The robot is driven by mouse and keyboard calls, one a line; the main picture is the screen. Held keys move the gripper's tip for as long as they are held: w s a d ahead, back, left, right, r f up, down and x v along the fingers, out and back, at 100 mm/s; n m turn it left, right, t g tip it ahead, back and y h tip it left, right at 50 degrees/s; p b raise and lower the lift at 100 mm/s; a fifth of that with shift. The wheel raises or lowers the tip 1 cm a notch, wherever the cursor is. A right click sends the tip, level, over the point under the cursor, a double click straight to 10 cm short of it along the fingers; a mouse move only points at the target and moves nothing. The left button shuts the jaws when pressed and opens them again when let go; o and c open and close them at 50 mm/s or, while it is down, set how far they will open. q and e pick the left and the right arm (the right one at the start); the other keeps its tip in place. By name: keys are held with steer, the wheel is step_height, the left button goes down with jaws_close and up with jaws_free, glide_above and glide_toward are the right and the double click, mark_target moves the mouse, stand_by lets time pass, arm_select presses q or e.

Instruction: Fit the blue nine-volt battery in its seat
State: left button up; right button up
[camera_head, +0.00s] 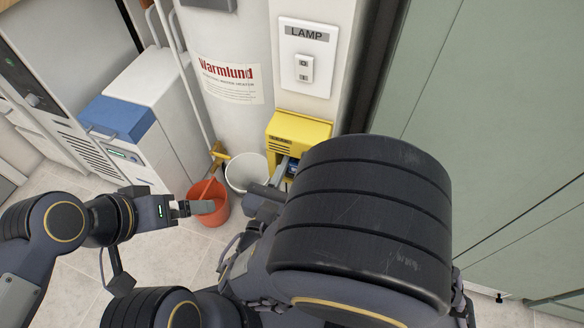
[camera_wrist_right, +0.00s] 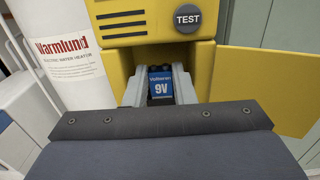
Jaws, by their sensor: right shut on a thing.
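The blue nine-volt battery (camera_wrist_right: 161,84) stands upright between the fingers of my right gripper (camera_wrist_right: 160,93), which is shut on it. It is at the lower opening of the yellow unit (camera_wrist_right: 207,55); the battery also shows as a small blue patch in the head view (camera_head: 292,170). The seat itself is hidden inside the dark opening, so I cannot tell whether the battery touches it. My left gripper (camera_head: 204,207) is in front of the orange bucket, away from the unit; its finger gap does not show clearly.
The unit's yellow door (camera_wrist_right: 265,90) hangs open on the right, close to my right gripper. A TEST button (camera_wrist_right: 187,18) is above the opening. A white bucket (camera_head: 246,172), an orange bucket (camera_head: 214,213) and the water heater (camera_head: 228,55) stand left of the unit.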

stand_by(0.3)
steer(key=o, duration=1.1)
steer(key=shift+c, duration=0.2)
steer(key=shift+s, duration=0.15)
steer(key=p+v, duration=0.1)
steer(key=v, duration=0.6)
steer(key=shift+s+a, duration=0.15)
steer(key=shift+s, duration=0.2)
